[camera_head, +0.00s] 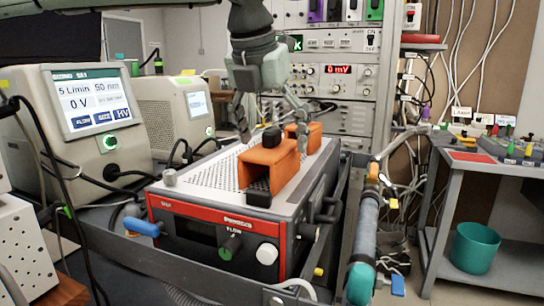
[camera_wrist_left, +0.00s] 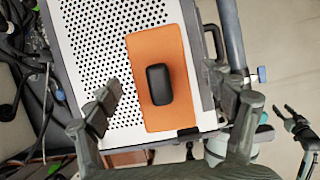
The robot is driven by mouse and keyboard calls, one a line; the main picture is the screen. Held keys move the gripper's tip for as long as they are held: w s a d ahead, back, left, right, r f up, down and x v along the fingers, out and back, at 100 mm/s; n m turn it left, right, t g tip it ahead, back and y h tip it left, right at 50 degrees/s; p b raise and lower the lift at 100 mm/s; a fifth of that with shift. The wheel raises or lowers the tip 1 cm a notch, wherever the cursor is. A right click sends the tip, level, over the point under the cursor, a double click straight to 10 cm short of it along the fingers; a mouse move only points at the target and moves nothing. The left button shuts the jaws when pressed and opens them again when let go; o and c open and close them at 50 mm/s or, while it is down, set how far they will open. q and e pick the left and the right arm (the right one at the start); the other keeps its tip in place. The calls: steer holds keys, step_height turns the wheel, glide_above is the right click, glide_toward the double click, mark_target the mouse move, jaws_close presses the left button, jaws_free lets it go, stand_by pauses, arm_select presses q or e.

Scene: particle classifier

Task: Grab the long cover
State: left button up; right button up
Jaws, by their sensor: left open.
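The long cover is an orange hollow piece (camera_head: 268,168) with a black knob on top. It stands on the perforated top of the grey and red device. In the left wrist view its orange top (camera_wrist_left: 142,65) lies lengthwise between my fingers. My left gripper (camera_head: 272,122) is open above the far part of the cover, with its fingers spread apart. In the left wrist view its fingertips (camera_wrist_left: 168,102) are on either side of the cover and knob. Whether they touch the cover cannot be told. What seems to be my right gripper (camera_wrist_left: 298,122) shows small at the right edge there.
The device (camera_head: 190,225) has a perforated white top with free room left of the cover. A black block (camera_head: 258,199) sits at the cover's near end. Monitors (camera_head: 95,100) stand at left, a rack (camera_head: 335,75) behind.

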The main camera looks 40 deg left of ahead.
arm_select(q)
steer(key=shift+c, duration=0.6)
steer(key=c, duration=1.2)
